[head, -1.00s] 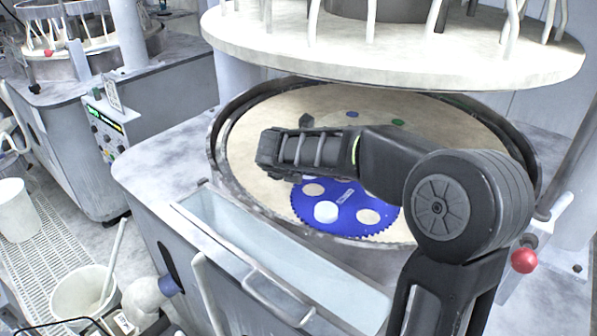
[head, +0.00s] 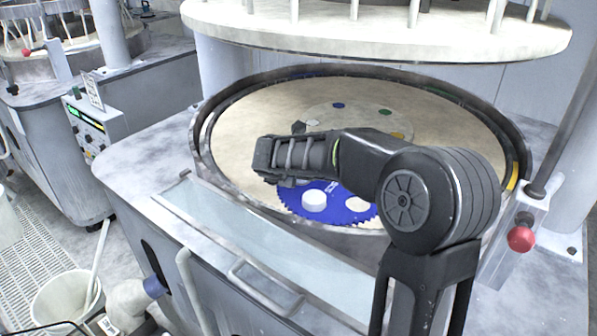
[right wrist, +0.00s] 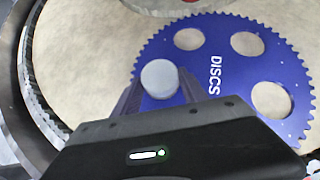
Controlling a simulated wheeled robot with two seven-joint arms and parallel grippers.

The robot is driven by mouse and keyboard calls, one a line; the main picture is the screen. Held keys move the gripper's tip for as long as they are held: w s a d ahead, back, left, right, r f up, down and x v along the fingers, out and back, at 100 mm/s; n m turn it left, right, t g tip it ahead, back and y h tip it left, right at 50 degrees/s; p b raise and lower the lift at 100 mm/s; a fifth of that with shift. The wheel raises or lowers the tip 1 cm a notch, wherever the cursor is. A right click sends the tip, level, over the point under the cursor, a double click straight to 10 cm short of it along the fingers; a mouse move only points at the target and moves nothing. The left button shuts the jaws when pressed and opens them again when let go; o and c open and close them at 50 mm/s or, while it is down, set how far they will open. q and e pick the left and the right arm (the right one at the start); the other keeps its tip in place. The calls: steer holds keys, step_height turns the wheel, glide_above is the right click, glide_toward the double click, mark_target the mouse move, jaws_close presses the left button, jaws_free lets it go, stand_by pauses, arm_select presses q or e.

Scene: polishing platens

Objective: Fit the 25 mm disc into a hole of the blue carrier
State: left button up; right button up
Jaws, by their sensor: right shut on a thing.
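The blue carrier (right wrist: 222,80), a toothed plate with round holes, lies flat on the tan platen (head: 240,120). It also shows in the head view (head: 336,217), partly under my right arm. My right gripper (right wrist: 158,85) is shut on a pale disc (right wrist: 160,78). The disc appears above the carrier's left edge, beside the DISCS lettering; its exact height is unclear. In the head view the gripper hides this disc. Three empty holes show in the right wrist view, one at the right (right wrist: 271,99). My left gripper is not in view.
A raised rim (head: 203,150) surrounds the platen, close to the carrier's front. A round plate with coloured spots (head: 365,117) lies at the platen's middle. The upper platen (head: 380,33) hangs above. A red knob (head: 521,238) stands at the right.

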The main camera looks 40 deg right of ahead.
steer(key=shift+f+b, duration=0.4)
steer(key=shift+f, duration=0.05)
stand_by(0.5)
steer(key=o, duration=1.3)
steer(key=shift+s, duration=0.1)
steer(key=shift+o, duration=0.2)
steer(key=shift+f, duration=0.1)
steer(key=shift+a, duration=0.1)
steer(key=shift+s+a+r, duration=0.1)
steer(key=shift+a+r, duration=0.1)
steer(key=b+v, duration=0.1)
steer(key=v, duration=0.6)
steer(key=shift+s+d+r, duration=0.1)
steer(key=shift+d+r, duration=0.05)
steer(key=shift+r, duration=0.1)
